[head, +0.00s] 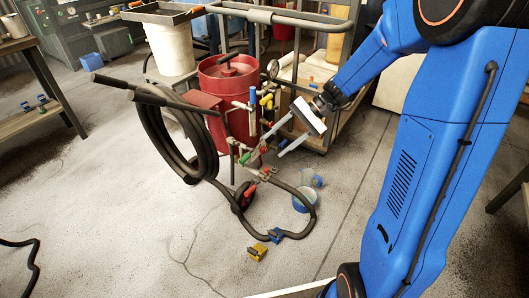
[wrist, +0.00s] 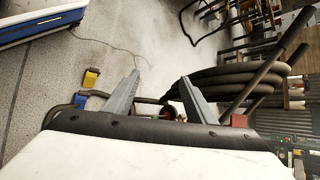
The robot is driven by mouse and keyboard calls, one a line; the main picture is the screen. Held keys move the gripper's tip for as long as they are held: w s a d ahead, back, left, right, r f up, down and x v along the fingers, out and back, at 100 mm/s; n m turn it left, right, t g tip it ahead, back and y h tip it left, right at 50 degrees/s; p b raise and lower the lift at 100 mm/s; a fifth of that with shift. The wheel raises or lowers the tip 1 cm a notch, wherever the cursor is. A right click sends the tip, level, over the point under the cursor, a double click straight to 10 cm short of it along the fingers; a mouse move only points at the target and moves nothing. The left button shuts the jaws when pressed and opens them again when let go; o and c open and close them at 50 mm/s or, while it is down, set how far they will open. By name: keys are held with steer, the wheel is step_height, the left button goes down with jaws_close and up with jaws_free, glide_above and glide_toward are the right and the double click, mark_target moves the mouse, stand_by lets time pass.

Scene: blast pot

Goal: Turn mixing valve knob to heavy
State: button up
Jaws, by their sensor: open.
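The red blast pot (head: 226,82) stands left of my gripper in the head view, with pipes and valves on its right side. The valves include a blue handle (head: 253,95), a yellow handle (head: 266,100), a green handle (head: 244,158) and a low red handle (head: 251,190). I cannot tell which part is the mixing valve knob. My gripper (head: 273,147) is open beside the piping, with its fingers pointing down and left. In the wrist view, the open fingers (wrist: 159,76) frame a small dark-red part (wrist: 180,113), partly hidden. Contact cannot be judged.
Thick black hose (head: 170,135) hangs coiled on the pot's left, and more hose loops over the floor. A blue-rimmed container (head: 303,200) and a yellow block (head: 257,252) sit near it. A white bucket (head: 171,47) stands behind. Floor at front left is mostly clear.

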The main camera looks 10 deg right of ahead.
steer(key=w+d+f+m+t+y, duration=0.2)
steer(key=w+f+m+t+y, duration=0.15)
steer(key=w+f, duration=0.6)
steer(key=w+d+f+m+t+y, duration=0.25)
steer(key=w+f+m, duration=0.25)
steer(key=w+f, duration=0.45)
steer(key=m+t+h, duration=0.3)
steer(key=m+t, duration=0.5)
steer(key=m, duration=0.1)
glide_toward(265, 151)
steer(key=x, duration=1)
steer(key=shift+w+a+f, duration=0.1)
steer(key=shift+w+f, duration=0.05)
steer(key=shift+w, duration=0.2)
steer(key=c, duration=1)
